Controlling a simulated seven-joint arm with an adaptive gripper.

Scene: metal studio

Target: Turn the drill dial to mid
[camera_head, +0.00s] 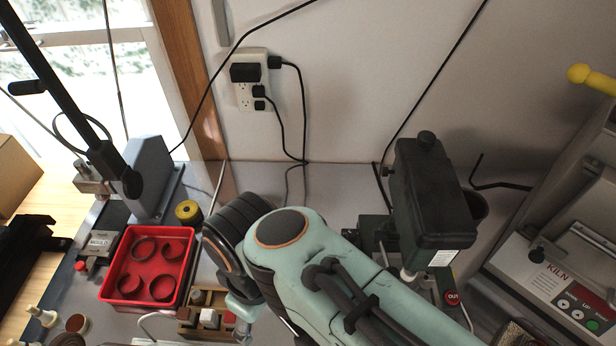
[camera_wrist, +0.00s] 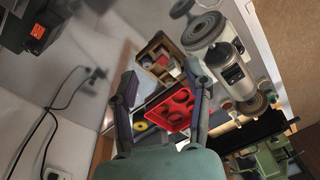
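The drill (camera_head: 430,195) is a dark, boxy machine head with a black knob on top and a white label low on its front, right of my arm in the head view. A red button marked "OUT" (camera_head: 452,297) shows beside its lower part. I cannot make out the dial or its setting. In the wrist view, a dark machine part with an orange-red patch (camera_wrist: 38,31) is at the upper left; it may be the drill. My gripper (camera_wrist: 162,72) is open, its two fingers apart with nothing between them. In the head view my arm hides most of it.
A red tray (camera_head: 118,303) with several round rings stands left of my arm, beside a wooden box of small blocks (camera_head: 208,318). A yellow spool (camera_head: 188,211) and grey lever press (camera_head: 150,180) are behind. A kiln (camera_head: 560,275) stands right. Cables hang from the wall outlet (camera_head: 250,80).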

